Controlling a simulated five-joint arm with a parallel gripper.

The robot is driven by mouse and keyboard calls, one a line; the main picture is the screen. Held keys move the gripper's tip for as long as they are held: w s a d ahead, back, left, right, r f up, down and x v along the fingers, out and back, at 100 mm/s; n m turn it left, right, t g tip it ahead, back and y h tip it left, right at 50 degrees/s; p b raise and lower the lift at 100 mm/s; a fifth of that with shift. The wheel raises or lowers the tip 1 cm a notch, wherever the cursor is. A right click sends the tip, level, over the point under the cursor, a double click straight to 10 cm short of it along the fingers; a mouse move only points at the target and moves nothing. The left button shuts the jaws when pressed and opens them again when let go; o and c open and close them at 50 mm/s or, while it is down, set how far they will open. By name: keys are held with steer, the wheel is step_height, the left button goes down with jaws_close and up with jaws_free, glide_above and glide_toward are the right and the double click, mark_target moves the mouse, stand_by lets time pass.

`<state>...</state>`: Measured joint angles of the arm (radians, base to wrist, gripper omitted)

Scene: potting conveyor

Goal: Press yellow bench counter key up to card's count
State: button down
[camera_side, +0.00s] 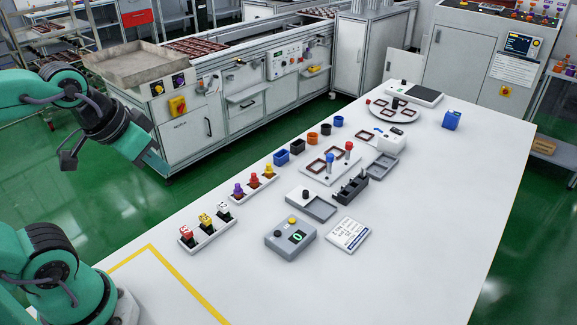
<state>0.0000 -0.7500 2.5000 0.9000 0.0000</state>
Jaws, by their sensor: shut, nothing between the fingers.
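The bench counter (290,239) is a grey box on the white table, right of the yellow line. It has a round yellow key (292,220) on top, a black knob (281,232) and a dark display (298,237) with a green figure that looks like 0. A white printed card (348,234) lies just right of the counter; its text is too small to read. My gripper (160,170) is shut and empty at the upper left, in the air and well away from the counter. Nothing touches the yellow key.
Left of the counter, a white rack (208,239) holds red, yellow and white-topped pieces. Behind it another rack (253,189) holds coloured pieces. A grey tray (318,208) and a dark divided holder (350,190) stand behind the counter. The table front is clear.

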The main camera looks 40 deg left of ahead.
steer(key=shift+w+r, duration=0.1)
steer(key=shift+w, duration=0.05)
stand_by(0.5)
steer(key=m+g+y, duration=0.2)
steer(key=m+g, duration=1.1)
glide_above(295, 219)
step_height(295, 219, down, 11)
steer(key=shift+f, duration=0.25)
stand_by(0.5)
steer(key=shift+f, duration=4.25)
steer(key=shift+a+f, duration=0.15)
steer(key=shift+f, duration=0.25)
